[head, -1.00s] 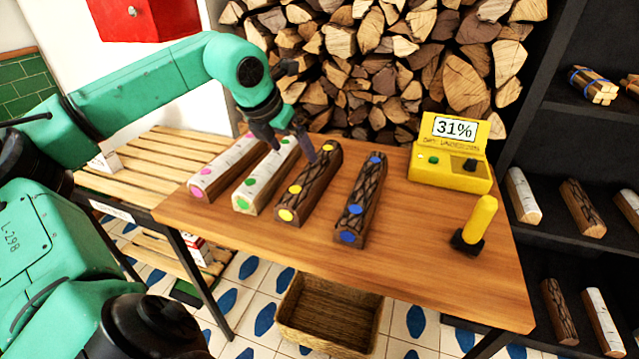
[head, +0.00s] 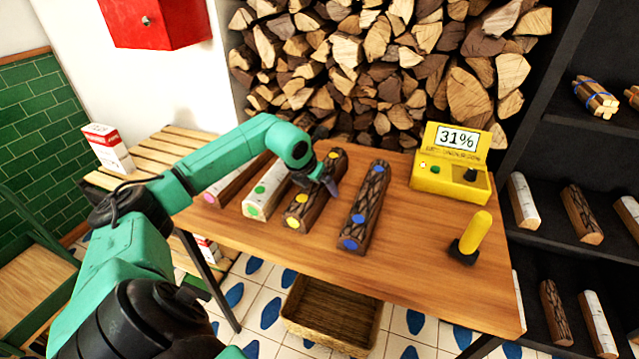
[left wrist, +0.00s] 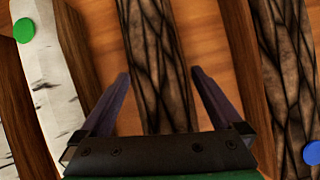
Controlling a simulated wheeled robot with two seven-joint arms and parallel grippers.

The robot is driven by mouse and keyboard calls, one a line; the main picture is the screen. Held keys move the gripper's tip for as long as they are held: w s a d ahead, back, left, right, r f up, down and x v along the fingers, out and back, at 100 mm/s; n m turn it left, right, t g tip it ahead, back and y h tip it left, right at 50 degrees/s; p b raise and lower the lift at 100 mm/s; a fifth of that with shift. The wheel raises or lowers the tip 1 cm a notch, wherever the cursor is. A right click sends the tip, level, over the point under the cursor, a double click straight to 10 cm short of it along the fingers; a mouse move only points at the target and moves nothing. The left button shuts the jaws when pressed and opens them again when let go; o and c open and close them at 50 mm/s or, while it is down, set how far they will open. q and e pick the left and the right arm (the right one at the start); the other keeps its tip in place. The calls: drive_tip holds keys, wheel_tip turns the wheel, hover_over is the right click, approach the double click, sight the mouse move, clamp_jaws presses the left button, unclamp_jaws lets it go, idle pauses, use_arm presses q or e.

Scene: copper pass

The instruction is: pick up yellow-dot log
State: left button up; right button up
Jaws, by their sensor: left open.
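The yellow-dot log (head: 311,211) is brown, with yellow dots on its top and near end. It lies on the wooden table between the green-dot log (head: 264,191) and the blue-dot log (head: 362,209). My left gripper (head: 326,181) is open over its middle. In the left wrist view, the dark-barked yellow-dot log (left wrist: 158,50) runs between the spread fingers of the left gripper (left wrist: 160,75), with gaps on both sides; its dots are out of view. I cannot tell whether the fingertips reach below its top. My right gripper is not in view.
The pink-dot log (head: 232,182) lies farther left, partly behind my arm. A yellow meter (head: 450,180) reading 31% and a yellow-handled tool (head: 474,235) stand at the right of the table (head: 420,270). A wicker basket (head: 330,318) sits on the floor below.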

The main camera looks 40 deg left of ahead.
use_arm(q)
drive_tip(key=shift+f, duration=0.1)
drive_tip(key=shift+c, duration=0.6)
clamp_jaws()
